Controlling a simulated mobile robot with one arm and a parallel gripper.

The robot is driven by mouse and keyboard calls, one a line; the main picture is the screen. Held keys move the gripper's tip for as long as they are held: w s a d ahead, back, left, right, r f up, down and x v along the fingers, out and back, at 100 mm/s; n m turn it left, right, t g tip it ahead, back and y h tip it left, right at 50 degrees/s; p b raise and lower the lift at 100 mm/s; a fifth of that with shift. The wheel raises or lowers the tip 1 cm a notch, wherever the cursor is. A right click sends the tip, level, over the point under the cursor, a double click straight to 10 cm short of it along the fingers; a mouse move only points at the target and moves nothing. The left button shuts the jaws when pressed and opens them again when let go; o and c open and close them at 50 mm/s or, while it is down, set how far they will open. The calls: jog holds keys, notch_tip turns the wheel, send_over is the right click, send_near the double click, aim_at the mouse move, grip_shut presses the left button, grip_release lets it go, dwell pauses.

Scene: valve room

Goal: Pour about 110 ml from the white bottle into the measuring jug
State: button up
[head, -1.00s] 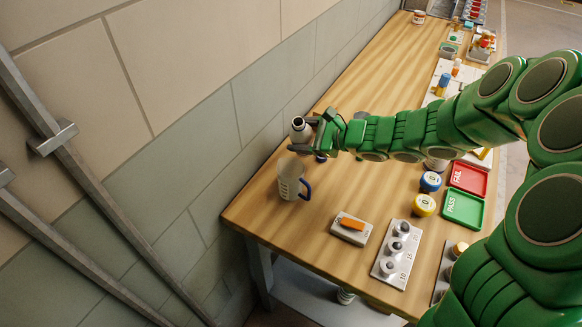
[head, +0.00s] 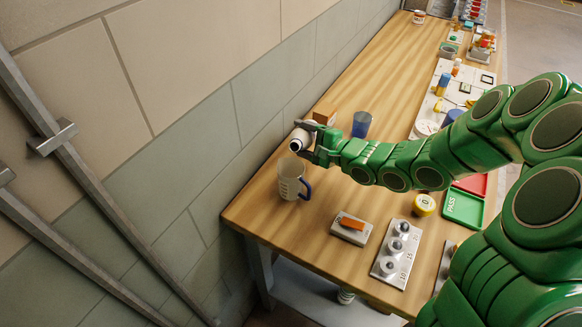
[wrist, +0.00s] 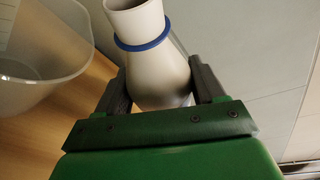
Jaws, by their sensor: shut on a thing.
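The white bottle (head: 300,139) is held by my gripper (head: 304,143) above the bench. It is tilted, with its open mouth toward the lower left, just above and behind the measuring jug. In the wrist view the bottle (wrist: 150,60) has a blue ring around its neck and sits between the two dark fingers (wrist: 160,88). The measuring jug (head: 290,182) is clear with a blue handle and stands upright on the bench near its left end. The jug also shows in the wrist view (wrist: 40,60), left of the bottle. No stream of liquid is visible, and the level in the jug cannot be told.
A blue cup (head: 361,124) and a brown block (head: 324,112) stand behind my gripper. A grey block with an orange piece (head: 350,229) and a white weight rack (head: 397,254) are in front. The wall (head: 240,150) runs close along the bench's left edge.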

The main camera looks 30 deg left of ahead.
aim_at(305, 131)
jog(key=shift+f+n, duration=0.25)
jog(key=shift+n, duration=0.25)
jog(key=shift+r+y, duration=0.1)
jog(key=shift+y, duration=0.3)
jog(key=shift+s+r+n+t, duration=0.35)
jog(key=shift+r+n, duration=0.2)
jog(key=shift+n, duration=0.25)
jog(key=shift+d+r+n+y, duration=0.1)
jog(key=shift+r+n+y, duration=0.4)
jog(key=shift+r+n, duration=0.1)
jog(key=shift+w+r, duration=0.1)
jog(key=shift+w, duration=0.3)
jog(key=shift+r+n+y+p, duration=0.3)
jog(key=shift+r+n+p, duration=0.15)
jog(key=shift+n+p, duration=0.4)
dwell(1.2)
